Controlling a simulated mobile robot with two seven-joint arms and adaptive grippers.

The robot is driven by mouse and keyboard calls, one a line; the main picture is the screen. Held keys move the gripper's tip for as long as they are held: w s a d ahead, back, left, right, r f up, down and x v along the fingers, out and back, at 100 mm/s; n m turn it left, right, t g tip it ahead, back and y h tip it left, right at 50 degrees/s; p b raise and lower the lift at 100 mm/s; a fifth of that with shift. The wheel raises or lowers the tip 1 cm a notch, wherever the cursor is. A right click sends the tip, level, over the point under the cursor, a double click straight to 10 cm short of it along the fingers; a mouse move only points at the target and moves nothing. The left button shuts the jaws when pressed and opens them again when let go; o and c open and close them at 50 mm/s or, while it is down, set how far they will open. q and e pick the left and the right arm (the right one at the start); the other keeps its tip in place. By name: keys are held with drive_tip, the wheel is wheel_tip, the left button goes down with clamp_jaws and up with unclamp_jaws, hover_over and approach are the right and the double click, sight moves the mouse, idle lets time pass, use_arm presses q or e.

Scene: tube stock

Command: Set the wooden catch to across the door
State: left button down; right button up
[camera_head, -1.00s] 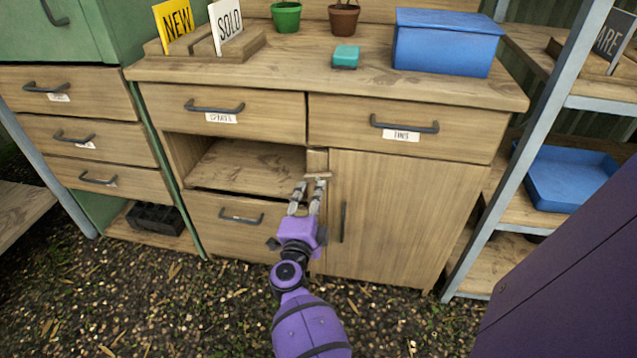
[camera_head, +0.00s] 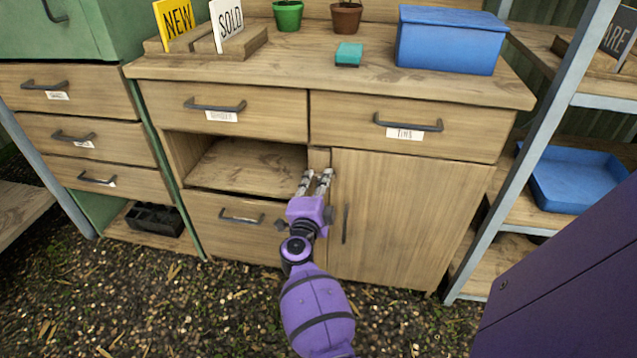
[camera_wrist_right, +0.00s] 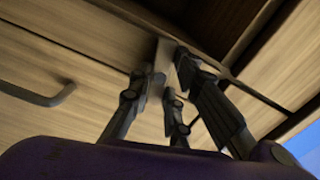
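My right gripper (camera_head: 316,173) is at the narrow upright post between the open compartment and the cupboard door (camera_head: 408,215). Its fingers are apart and point at the post's upper part. In the right wrist view, a small pale wooden piece (camera_wrist_right: 163,54), apparently the catch, shows between the fingertips of the right gripper (camera_wrist_right: 160,70). Contact with it is not clear. In the head view the fingers cover the catch, and its angle cannot be made out. The door is shut, with a dark upright handle (camera_head: 345,224). My left gripper is not in view.
The worktop holds a blue box (camera_head: 447,42), a teal-topped block (camera_head: 348,54) and pots. A metal-framed shelf (camera_head: 540,120) stands right.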

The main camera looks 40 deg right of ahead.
drive_tip(key=shift+m, duration=1.6)
clamp_jaws()
drive_tip(key=o, duration=0.9)
unclamp_jaws()
drive_tip(key=shift+s+a, duration=0.1)
drive_tip(key=shift+a, duration=0.05)
drive_tip(key=v, duration=1.1)
drive_tip(key=shift+s+a, duration=0.25)
drive_tip(key=shift+a, duration=0.05)
